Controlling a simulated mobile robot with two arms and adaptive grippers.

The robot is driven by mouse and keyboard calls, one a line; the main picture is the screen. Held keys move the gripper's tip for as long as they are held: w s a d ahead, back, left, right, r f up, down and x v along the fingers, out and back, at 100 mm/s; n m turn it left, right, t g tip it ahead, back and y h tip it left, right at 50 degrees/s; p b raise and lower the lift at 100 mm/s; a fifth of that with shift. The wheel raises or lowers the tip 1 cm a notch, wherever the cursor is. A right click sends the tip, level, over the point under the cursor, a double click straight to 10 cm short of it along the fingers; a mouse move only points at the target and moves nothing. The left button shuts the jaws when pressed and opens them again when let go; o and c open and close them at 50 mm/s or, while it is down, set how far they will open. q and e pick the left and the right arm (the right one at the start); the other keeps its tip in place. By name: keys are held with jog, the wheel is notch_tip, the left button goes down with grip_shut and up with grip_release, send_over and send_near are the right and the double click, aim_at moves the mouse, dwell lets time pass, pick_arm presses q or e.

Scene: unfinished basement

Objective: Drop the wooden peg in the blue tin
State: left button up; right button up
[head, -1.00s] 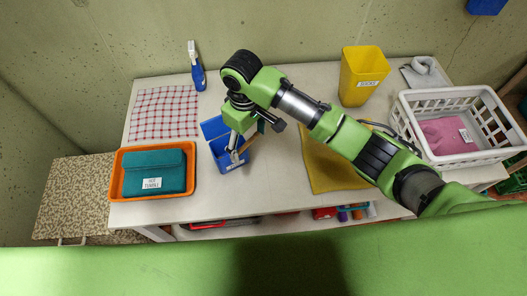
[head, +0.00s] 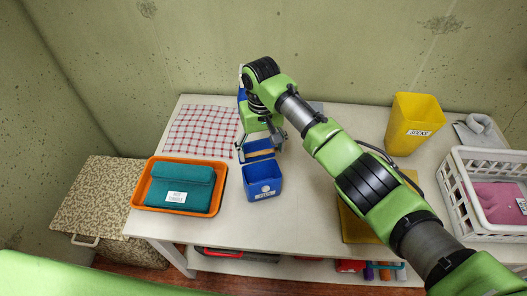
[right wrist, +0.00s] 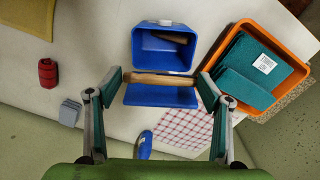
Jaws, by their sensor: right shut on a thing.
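The blue tin (head: 262,181) stands on the table with its label facing front and its lid tipped open behind it. In the right wrist view the tin (right wrist: 165,47) is open toward me; a dark stick-like shape lies inside, and I cannot tell if it is a shadow. My right gripper (head: 260,149) is shut on the wooden peg (head: 260,154), its fingers at the peg's two ends. The right wrist view shows the peg (right wrist: 162,78) lying crosswise in front of the blue lid (right wrist: 160,96), beside the tin's opening. My left gripper is out of view.
An orange tray (head: 221,187) with a teal cloth bundle (head: 180,184) stands left of the tin. A checked cloth (head: 203,130) lies behind. A yellow bin (head: 413,122) and a white basket (head: 462,196) stand at right. A blue spray bottle (right wrist: 144,145) is near the gripper.

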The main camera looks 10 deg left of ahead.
jog(key=shift+f, duration=0.2)
jog(key=shift+s+d+f, duration=0.1)
jog(key=shift+s+f, duration=0.05)
jog(key=shift+f, duration=0.65)
jog(key=shift+s+d+f, duration=0.1)
jog(key=shift+f, duration=0.7)
jog(key=o, duration=0.8)
notch_tip(320, 180, up, 12)
send_over(263, 158)
jog(key=s, duration=0.4)
jog(key=shift+w+d, duration=0.15)
jog(key=shift+d, duration=0.05)
jog(key=shift+f, duration=0.1)
